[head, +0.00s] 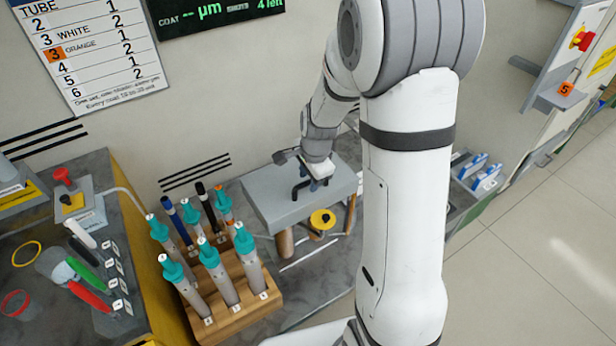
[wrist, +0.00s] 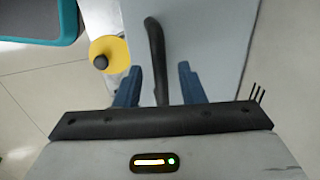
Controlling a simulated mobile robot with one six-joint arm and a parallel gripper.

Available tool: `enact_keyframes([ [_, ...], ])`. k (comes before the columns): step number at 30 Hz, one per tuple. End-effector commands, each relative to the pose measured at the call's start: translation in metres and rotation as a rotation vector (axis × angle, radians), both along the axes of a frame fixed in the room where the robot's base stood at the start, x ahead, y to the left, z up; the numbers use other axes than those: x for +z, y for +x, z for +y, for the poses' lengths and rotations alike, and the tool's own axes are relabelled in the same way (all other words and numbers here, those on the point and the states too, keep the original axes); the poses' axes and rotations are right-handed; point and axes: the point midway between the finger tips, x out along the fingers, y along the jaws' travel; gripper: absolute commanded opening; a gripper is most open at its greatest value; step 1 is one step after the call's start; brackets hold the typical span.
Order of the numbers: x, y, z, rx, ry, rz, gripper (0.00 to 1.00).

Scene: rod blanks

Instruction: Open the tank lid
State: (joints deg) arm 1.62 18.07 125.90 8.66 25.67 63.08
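The tank lid (head: 268,197) is a flat grey slab in the middle of the head view, lying level. It also fills the upper middle of the wrist view (wrist: 205,45). A black bar handle (wrist: 154,45) stands on it; in the head view the handle (head: 297,189) is partly covered by my gripper (head: 314,180). My gripper is right at the handle. In the wrist view its two blue fingers (wrist: 158,85) stand on either side of the bar, with a gap on each side. The inside of the tank is hidden.
A yellow disc with a black knob (head: 322,219) sits in front of the lid. A wooden rack (head: 235,315) with several teal-topped tubes stands to the left. A bench with pens and rings (head: 70,270) is further left. Open floor (head: 520,260) lies to the right.

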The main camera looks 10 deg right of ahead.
Motion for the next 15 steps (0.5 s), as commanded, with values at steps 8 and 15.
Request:
enact_keyframes([
  [8, 0.0004, -0.0001, 0.0003, 0.001, 0.0, 0.0, 0.23],
  [15, 0.0005, -0.0002, 0.0006, 0.001, 0.0, 0.0, 0.03],
])
